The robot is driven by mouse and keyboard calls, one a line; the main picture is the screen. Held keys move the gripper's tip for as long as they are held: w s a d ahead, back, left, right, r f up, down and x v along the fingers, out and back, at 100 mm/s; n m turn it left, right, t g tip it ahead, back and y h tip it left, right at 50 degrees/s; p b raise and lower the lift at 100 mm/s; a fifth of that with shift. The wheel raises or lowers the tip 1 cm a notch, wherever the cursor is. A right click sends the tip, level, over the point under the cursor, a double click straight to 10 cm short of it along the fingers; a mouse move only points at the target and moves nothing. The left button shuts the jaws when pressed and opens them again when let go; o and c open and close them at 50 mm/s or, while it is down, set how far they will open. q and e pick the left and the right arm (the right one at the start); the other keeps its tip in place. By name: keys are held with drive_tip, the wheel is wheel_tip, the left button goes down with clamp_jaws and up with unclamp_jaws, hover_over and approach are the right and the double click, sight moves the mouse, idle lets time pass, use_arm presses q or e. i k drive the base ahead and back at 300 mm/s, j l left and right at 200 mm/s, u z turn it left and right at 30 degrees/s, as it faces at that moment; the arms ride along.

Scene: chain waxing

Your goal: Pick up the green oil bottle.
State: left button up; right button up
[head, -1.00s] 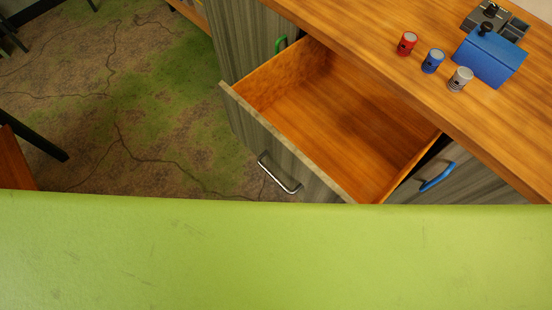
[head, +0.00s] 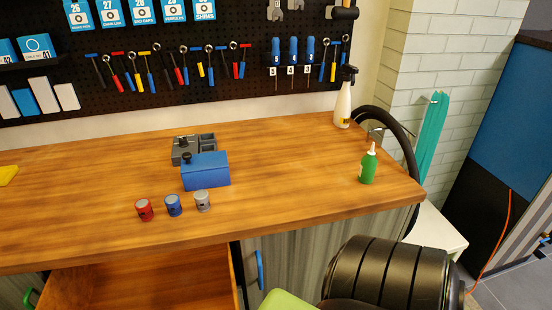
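The green oil bottle (head: 368,167) stands upright on the right part of the wooden workbench (head: 290,205), near its right end. It has a green body and a pale pointed nozzle. Nothing touches it. Neither of my grippers is in the head view, so I cannot see whether they are open or shut.
A white spray bottle (head: 343,100) stands behind the oil bottle. A blue box (head: 206,171), a grey tray (head: 188,148) and red, blue and grey cans (head: 145,210) are mid-bench. An open drawer (head: 150,282) juts out in front. A black ribbed object (head: 385,275) is at lower right.

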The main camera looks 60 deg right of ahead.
sight(368, 166)
drive_tip(key=z, duration=2.5)
drive_tip(key=u, duration=0.5)
drive_tip(key=l+u, duration=0.8)
drive_tip(key=u, duration=0.15)
drive_tip(key=k+l+u, duration=0.1)
drive_tip(key=l+u, duration=0.25)
drive_tip(key=u, duration=0.15)
drive_tip(key=k+l+u, duration=0.15)
drive_tip(key=l+u, duration=0.2)
drive_tip(key=u, duration=0.15)
